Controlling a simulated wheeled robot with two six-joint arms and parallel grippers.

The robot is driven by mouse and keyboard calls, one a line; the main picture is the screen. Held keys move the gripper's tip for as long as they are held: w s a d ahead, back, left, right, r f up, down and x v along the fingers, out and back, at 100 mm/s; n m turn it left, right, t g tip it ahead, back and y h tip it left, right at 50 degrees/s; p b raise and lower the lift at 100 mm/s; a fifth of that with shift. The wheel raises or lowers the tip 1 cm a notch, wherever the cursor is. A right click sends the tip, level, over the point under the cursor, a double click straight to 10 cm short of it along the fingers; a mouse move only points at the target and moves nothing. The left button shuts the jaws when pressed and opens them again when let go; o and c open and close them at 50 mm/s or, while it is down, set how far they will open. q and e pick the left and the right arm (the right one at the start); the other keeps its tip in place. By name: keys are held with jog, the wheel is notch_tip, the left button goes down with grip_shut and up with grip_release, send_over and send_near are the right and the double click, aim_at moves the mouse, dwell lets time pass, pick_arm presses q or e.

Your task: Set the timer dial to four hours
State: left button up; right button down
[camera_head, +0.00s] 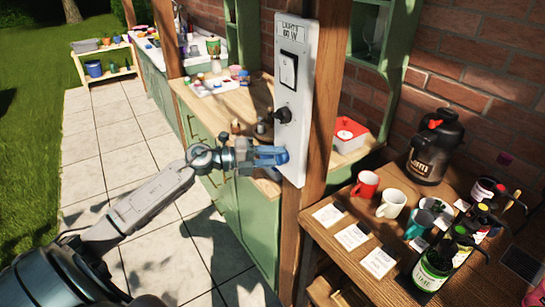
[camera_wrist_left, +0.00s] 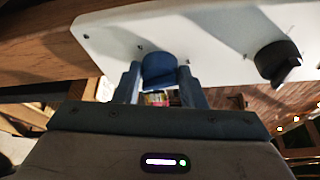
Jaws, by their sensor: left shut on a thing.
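A white panel (camera_head: 292,150) is fixed upright on a wooden post, with a light switch (camera_head: 288,72) at the top and a black knob (camera_head: 283,115) in the middle. My left gripper (camera_head: 272,156) is at the lowest control, a blue dial (camera_head: 281,155). In the left wrist view the blue dial (camera_wrist_left: 158,68) sits between my two fingers, which are shut on it. The black knob (camera_wrist_left: 277,60) is to its right there, clear of the fingers. The dial's markings and pointer are not readable. My right gripper is not in view.
A wooden table (camera_head: 330,245) at the right holds a red mug (camera_head: 366,185), a cream mug (camera_head: 391,203), a black flask (camera_head: 434,148), several cards and pump bottles. A green cabinet (camera_head: 257,220) stands behind the post. The paved floor at left is clear.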

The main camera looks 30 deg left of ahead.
pick_arm(q)
jog(key=shift+m+y, duration=0.3)
jog(key=shift+m, duration=0.6)
jog(key=shift+d, duration=0.1)
jog(key=o, duration=1)
